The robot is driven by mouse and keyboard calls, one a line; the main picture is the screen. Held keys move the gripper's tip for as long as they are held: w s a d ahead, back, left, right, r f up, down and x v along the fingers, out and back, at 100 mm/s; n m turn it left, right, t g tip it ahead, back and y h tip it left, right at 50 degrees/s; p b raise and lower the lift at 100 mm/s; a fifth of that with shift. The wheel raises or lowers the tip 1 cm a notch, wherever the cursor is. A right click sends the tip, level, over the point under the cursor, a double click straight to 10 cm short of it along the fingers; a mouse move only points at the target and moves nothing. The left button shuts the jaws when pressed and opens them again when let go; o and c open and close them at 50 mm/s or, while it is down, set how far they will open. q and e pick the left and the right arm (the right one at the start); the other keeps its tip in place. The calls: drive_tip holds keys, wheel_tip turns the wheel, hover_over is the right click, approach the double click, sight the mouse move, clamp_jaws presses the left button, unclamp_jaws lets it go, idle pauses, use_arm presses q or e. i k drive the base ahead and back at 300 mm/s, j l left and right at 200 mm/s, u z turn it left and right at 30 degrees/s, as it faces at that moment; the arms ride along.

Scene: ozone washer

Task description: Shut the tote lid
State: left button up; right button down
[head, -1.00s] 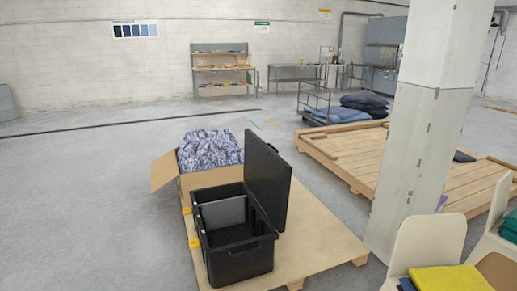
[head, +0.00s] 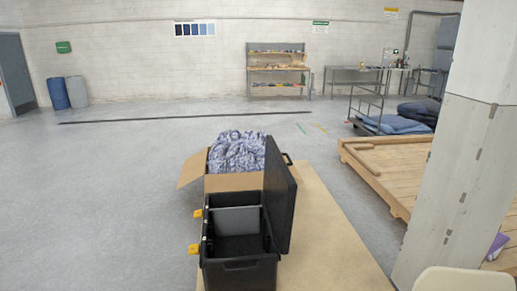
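The black tote (head: 238,272) stands on a tan wooden board, with a grey divider panel (head: 236,220) inside it. Its black lid (head: 280,203) stands upright along the tote's right side, so the tote is open. A handle shows at the lid's top far edge. Two yellow latches (head: 194,249) stick out on the tote's left side. Neither of my grippers is in view.
A cardboard box (head: 231,182) filled with blue-and-white material stands right behind the tote. A pale pillar (head: 449,185) and a wooden platform (head: 393,171) stand to the right, with a cream chair (head: 464,280) at the front right. The floor at left is clear.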

sight(280, 186)
drive_tip(key=i+l+u, duration=0.2)
drive_tip(key=i+l, duration=0.15)
drive_tip(key=i+l+u, duration=0.2)
drive_tip(key=i+l, duration=0.15)
drive_tip(key=l, duration=0.15)
drive_tip(key=i+l+u, duration=0.2)
drive_tip(key=l, duration=0.3)
drive_tip(key=i+l+u, duration=0.2)
drive_tip(key=i+l, duration=0.2)
drive_tip(key=i+l+u, duration=0.2)
drive_tip(key=i+l, duration=0.2)
drive_tip(key=l, duration=0.15)
drive_tip(key=i+l+u, duration=0.2)
drive_tip(key=i+l, duration=0.15)
drive_tip(key=l, duration=0.2)
